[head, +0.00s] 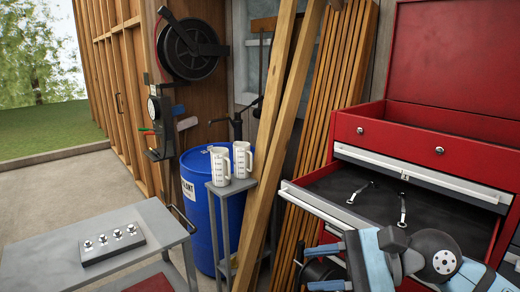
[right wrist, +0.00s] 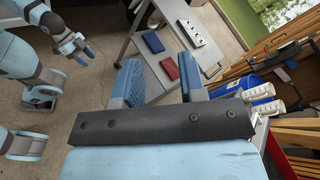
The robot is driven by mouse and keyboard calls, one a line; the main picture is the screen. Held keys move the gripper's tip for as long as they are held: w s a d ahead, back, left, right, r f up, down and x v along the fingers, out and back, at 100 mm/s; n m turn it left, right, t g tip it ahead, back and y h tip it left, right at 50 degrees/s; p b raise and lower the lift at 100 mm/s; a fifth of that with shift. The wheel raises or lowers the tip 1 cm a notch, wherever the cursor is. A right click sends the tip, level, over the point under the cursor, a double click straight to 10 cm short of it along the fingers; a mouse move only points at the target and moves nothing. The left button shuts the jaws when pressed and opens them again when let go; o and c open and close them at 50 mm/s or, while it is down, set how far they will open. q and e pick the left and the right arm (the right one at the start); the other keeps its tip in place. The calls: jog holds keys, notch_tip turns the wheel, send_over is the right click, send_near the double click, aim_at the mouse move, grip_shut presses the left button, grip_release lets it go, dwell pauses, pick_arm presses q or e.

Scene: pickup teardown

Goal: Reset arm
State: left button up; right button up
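My right gripper (head: 322,268) is at the bottom of the head view, in front of the red tool chest and its open drawer. In the right wrist view its two blue fingers (right wrist: 160,82) stand wide apart with nothing held between them. The grey cart shows beyond the fingers. My left gripper (right wrist: 80,48) shows small at the upper left of the right wrist view, over the bare floor. Its fingertips look apart and empty. It is not in the head view.
The red chest (head: 405,130) has an open drawer (head: 335,187) holding two wrenches. Two white jugs (head: 220,166) (head: 242,160) stand on a grey stand by a blue drum (head: 198,195). A grey cart (head: 50,270) carries a socket tray (head: 112,243). Wooden boards (head: 340,90) lean behind.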

notch_tip(320, 180, up, 4)
jog(key=w+d+m+t+y, duration=0.2)
jog(key=d+m+t+y, duration=0.15)
jog(key=m+t, duration=1.2)
jog(key=w+d+f+m+t+h, duration=0.1)
jog(key=d+f+m+t+h, duration=0.15)
jog(key=m+h, duration=0.6)
jog(key=w+d+f+m+t+h, duration=0.1)
jog(key=d+f+m+t+h, duration=0.15)
jog(key=m, duration=1.05)
jog(key=s+d+f+m+g+h, duration=0.2)
jog(key=d+f+m+g+h, duration=0.4)
jog(key=f+m+h, duration=0.45)
jog(key=s+d+f+m+g+y, duration=0.25)
jog(key=s+f+m+g, duration=0.95)
jog(key=s+f, duration=0.7)
pick_arm(q)
notch_tip(320, 180, up, 7)
jog(key=p, duration=0.7)
jog(key=shift+s+a+p, duration=0.2)
jog(key=shift+s+p, duration=0.05)
jog(key=shift+p, duration=0.1)
pick_arm(e)
jog(key=w+a+f+n+t+y, duration=0.1)
jog(key=w+a+f+t+y, duration=0.1)
jog(key=w+a+f+t, duration=0.3)
jog(key=shift+w+a+f+t+y, duration=0.3)
jog(key=shift+a+f+t, duration=0.4)
jog(key=shift+t, duration=0.35)
